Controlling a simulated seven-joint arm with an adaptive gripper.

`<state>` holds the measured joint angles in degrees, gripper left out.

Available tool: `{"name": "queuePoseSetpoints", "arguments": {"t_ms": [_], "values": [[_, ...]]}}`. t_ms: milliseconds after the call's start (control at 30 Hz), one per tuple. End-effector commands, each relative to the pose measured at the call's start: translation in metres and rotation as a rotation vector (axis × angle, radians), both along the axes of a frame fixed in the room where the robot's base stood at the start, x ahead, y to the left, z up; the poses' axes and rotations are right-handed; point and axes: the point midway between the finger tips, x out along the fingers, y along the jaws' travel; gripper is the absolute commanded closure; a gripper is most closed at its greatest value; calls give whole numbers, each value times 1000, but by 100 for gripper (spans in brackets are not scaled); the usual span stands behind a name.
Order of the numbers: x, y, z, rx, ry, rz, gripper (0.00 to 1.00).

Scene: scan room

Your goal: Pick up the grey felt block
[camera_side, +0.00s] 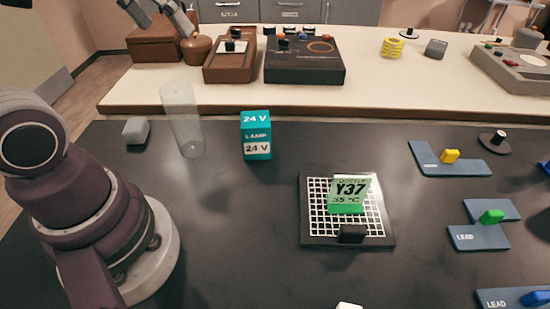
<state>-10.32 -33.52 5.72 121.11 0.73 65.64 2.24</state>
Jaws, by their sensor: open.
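A small light grey block (135,130) with rounded edges lies on the dark table at the left, between my arm and a clear tumbler. A darker grey block (436,48) sits on the pale back counter at the right. I cannot tell from texture which of them is felt. My gripper (167,24) is at the top left edge, partly cut off by the frame. Its two fingers are apart with nothing seen between them. In the picture it is above the light grey block and well clear of it.
The clear tumbler (182,120) stands just right of the light grey block. A teal box (256,136) and a gridded board (316,235) with a green labelled block (348,194) are farther right. Blue plates (480,237) line the right side. The table's front middle is mostly clear.

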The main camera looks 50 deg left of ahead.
Motion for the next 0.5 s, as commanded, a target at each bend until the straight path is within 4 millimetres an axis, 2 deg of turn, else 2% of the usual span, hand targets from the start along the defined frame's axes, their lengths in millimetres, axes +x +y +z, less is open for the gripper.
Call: {"name": "queuePoseSetpoints", "arguments": {"t_ms": [100, 233, 400, 467, 500], "values": [[1, 47, 1, -20, 17, 188, 21], [-12, 100, 0, -27, 35, 386, 21], [-49, 164, -5, -17, 72, 639, 21], [-68, 184, -7, -11, 90, 728, 21], [-68, 184, -17, -13, 92, 727, 21]]}}
